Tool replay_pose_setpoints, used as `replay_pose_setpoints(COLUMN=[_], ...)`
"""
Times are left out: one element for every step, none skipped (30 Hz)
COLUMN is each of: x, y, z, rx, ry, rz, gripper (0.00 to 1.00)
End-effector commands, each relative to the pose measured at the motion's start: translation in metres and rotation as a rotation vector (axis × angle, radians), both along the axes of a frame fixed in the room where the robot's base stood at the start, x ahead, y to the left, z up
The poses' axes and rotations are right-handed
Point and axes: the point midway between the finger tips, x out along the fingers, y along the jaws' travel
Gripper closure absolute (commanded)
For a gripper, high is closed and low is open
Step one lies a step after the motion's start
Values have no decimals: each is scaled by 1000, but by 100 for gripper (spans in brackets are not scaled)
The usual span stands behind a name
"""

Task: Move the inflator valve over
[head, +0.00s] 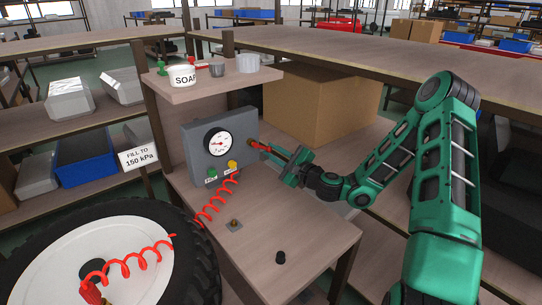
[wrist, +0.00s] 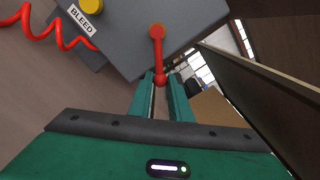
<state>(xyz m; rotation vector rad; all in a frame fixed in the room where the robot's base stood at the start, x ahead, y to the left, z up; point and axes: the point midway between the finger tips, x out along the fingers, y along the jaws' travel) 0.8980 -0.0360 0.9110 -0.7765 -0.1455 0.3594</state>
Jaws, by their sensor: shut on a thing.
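The inflator is a grey box (head: 196,155) with a round pressure gauge (head: 218,142), standing on the wooden bench. A red valve lever (wrist: 157,52) projects from the box in the wrist view, and its end sits between my fingertips. My gripper (wrist: 160,82) is shut on the end of this lever. In the head view my gripper (head: 268,149) reaches the box's right side, where the lever shows only as a small red piece. A green button (head: 212,172) and a yellow button (head: 233,164) are on the box front. The yellow one also shows by the BLEED label (wrist: 80,20).
A coiled red hose (head: 128,262) runs from the box to the large tyre (head: 205,258) at the lower left. A cardboard box (head: 310,105) stands behind my gripper. A small black cap (head: 280,257) and a small plate with a brass piece (head: 234,225) lie on the bench.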

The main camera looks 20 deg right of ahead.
Motion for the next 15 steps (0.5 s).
replay_pose_setpoints(x=[1,1,2,2,2,2,2,3,3,3,3,3,3,3,3], y=[-1,-2,-3,-4,-5,-5,-6,-6,-6,-6,-6,-6,-6,-6,-6], z=[5,7,9,10,11,13,13,13,13,13,13,13,13,13,13], rx=[-1,0,1,1,1,1,0,1,2,2,2,2,2,2,2], ry=[-4,-5,-4,-4,-4,-4,-4,-3,-3,-2,-2,-3,-2,-2,-2], rz=[1,0,0,0,0,0,-1,-1,-1,0,0,-1,-1,-1,-1], gripper=[95,95,95,95,95,95,95,95,95,95,95,95,95,95,95])
